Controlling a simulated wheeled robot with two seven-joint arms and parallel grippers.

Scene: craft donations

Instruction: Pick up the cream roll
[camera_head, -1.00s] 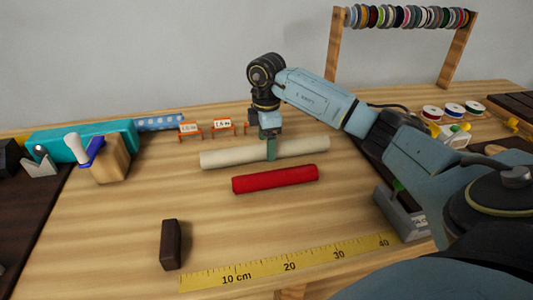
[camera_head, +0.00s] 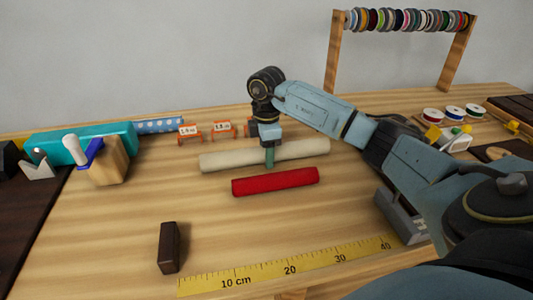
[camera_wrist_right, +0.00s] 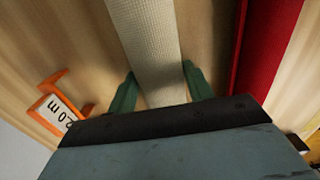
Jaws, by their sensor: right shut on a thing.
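The cream roll (camera_head: 225,161) lies on the wooden table behind the red roll (camera_head: 275,181), the two nearly parallel. My right gripper (camera_head: 269,158) points down at the middle of the cream roll and is shut on it. In the right wrist view the green fingers (camera_wrist_right: 160,92) stand on either side of the cream roll (camera_wrist_right: 146,35), and the red roll (camera_wrist_right: 268,40) runs alongside, outside the fingers. The cream roll appears to rest on the table. My left gripper is not in view.
Orange stands with length labels (camera_head: 190,131) stand behind the cream roll. A dark block (camera_head: 169,247) and a yellow ruler (camera_head: 290,267) lie near the front. A wooden rack with spools (camera_head: 336,60) stands at the back right.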

